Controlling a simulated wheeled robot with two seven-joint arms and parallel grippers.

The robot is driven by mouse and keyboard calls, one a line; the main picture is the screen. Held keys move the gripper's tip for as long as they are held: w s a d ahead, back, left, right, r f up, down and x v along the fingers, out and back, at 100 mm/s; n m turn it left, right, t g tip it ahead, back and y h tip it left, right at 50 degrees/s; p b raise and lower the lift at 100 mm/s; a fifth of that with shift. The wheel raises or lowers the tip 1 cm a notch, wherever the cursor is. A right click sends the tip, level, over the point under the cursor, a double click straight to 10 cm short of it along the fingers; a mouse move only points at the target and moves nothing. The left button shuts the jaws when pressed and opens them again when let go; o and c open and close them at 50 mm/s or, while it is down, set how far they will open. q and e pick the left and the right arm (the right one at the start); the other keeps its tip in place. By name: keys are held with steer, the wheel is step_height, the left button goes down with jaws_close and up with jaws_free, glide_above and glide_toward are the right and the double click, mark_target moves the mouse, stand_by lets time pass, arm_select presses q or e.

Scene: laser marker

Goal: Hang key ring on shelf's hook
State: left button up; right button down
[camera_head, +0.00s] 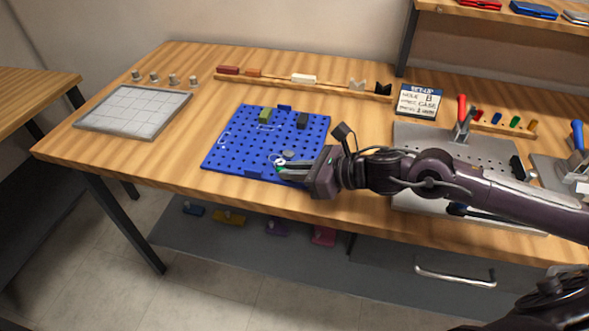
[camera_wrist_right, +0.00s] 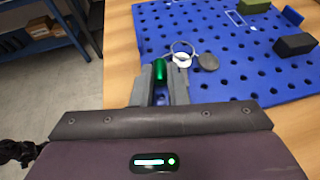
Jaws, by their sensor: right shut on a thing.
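The key ring (camera_head: 277,160) is a thin pale loop with a white disc, a grey tag and a green fob, over the near part of the blue pegboard. In the right wrist view the loop (camera_wrist_right: 182,47) lies just beyond my fingertips. My right gripper (camera_head: 281,171) comes in from the right, low over the board's near right part. It is shut on the green fob (camera_wrist_right: 159,70), which sits between its fingers. A wooden shelf (camera_head: 505,13) shows at the top right; no hook is visible on it. My left gripper is not in view.
The blue pegboard (camera_head: 225,150) carries a green block (camera_head: 265,114) and a dark block (camera_head: 302,120). A grey tile (camera_head: 133,110) lies at left. A wooden rail (camera_head: 335,86) runs behind. Metal fixtures and a sign (camera_head: 418,101) stand at right. The table between tile and pegboard is clear.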

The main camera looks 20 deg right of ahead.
steer(key=c, duration=1.5)
jaws_free()
steer(key=shift+o, duration=0.3)
